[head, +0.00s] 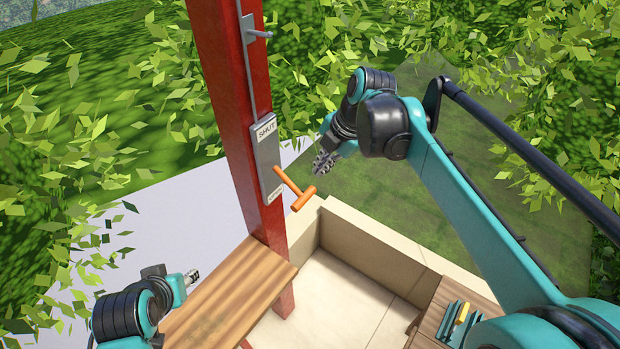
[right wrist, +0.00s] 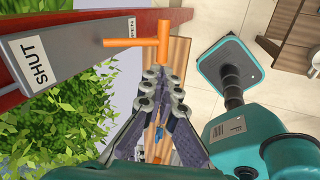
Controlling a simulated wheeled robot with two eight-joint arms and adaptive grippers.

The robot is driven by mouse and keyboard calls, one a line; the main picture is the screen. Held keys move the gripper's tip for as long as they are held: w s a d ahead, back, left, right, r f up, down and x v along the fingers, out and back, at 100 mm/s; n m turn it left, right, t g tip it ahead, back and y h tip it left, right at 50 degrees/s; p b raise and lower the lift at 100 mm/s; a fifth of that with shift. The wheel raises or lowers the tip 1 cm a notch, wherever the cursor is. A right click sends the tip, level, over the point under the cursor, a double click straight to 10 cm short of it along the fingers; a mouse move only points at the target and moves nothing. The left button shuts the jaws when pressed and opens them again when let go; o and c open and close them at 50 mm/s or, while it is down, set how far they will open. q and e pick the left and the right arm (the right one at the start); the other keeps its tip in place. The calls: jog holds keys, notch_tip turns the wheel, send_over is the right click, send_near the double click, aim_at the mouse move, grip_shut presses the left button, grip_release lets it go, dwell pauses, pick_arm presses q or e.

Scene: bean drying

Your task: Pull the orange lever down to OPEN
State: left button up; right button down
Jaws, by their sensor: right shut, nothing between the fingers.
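The orange lever (head: 301,198) has a T-shaped handle and sticks out from the lower part of a grey plate (head: 265,150) on a red post. The lever sits beside that lower label. In the right wrist view the orange lever (right wrist: 140,42) lies just beyond my fingertips. My right gripper (head: 323,165) is shut and empty, just above and right of the handle; it also shows in the right wrist view (right wrist: 161,76). My left gripper (head: 193,277) is low at left, away from the lever.
The red post (head: 228,75) carries a thin rod and a peg above the plate. A wooden bench (head: 235,290) stands at the post's foot. A low pale wall (head: 370,240) runs to the right, beside a wooden surface with a green item (head: 455,322). Leafy bushes surround the place.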

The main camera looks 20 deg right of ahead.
jog(key=r+n, duration=0.1)
jog(key=p, duration=0.2)
send_near(305, 196)
jog(key=shift+n+h, duration=0.3)
jog(key=shift+n, duration=0.1)
jog(key=x, duration=0.7)
jog(key=shift+a+r, duration=0.1)
jog(key=shift+a, duration=0.2)
jog(key=shift+b, duration=0.3)
